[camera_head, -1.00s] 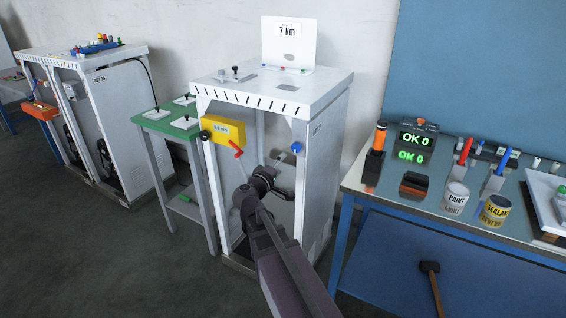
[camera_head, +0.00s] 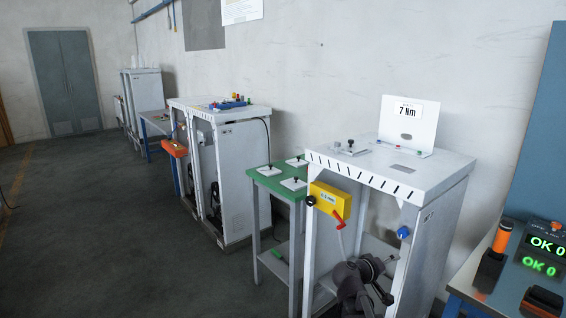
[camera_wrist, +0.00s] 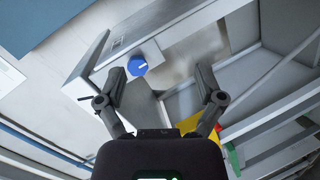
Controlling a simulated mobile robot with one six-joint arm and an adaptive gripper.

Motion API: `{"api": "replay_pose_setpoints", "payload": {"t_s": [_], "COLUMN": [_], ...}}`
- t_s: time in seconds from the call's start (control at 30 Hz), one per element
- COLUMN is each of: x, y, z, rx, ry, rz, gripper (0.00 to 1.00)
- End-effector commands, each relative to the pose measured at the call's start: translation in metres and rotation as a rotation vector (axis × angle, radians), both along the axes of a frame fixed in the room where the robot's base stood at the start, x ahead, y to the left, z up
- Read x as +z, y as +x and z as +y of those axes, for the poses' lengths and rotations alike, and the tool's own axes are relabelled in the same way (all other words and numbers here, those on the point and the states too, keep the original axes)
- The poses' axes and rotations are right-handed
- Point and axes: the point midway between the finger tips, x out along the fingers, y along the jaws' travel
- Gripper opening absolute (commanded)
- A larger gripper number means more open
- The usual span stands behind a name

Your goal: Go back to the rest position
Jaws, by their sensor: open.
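My gripper (camera_wrist: 162,80) is open in the wrist view, its two dark fingers spread wide with nothing between them. Past the fingers are a white metal frame and a round blue knob (camera_wrist: 137,66) beside the left finger. In the head view, the dark end of my arm is low in front of the white dispenser frame (camera_head: 443,225) marked 7 Nm. The fingertips are hard to make out there. The frame carries a yellow box (camera_head: 328,193) with a red handle (camera_head: 338,219), and a blue knob (camera_head: 403,233) on its right post.
A green-topped table (camera_head: 266,180) with several white plates stands left of the frame. Another white cabinet (camera_head: 240,165) is further left. A bench with a lit OK display (camera_head: 545,246) is at right. The grey floor (camera_head: 80,220) at left is open.

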Motion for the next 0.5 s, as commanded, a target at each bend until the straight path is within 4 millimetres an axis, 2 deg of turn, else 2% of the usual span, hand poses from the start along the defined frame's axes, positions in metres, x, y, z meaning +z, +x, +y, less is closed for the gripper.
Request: {"api": "replay_pose_setpoints", "payload": {"t_s": [0.27,0.5], "x": [-0.032,-0.056], "y": [-0.043,-0.079], "z": [0.016,0.049], "rx": [-0.104,-0.158], "ry": [0.322,0.604], "rz": [0.122,0.259], "gripper": [0.87,0.87]}}
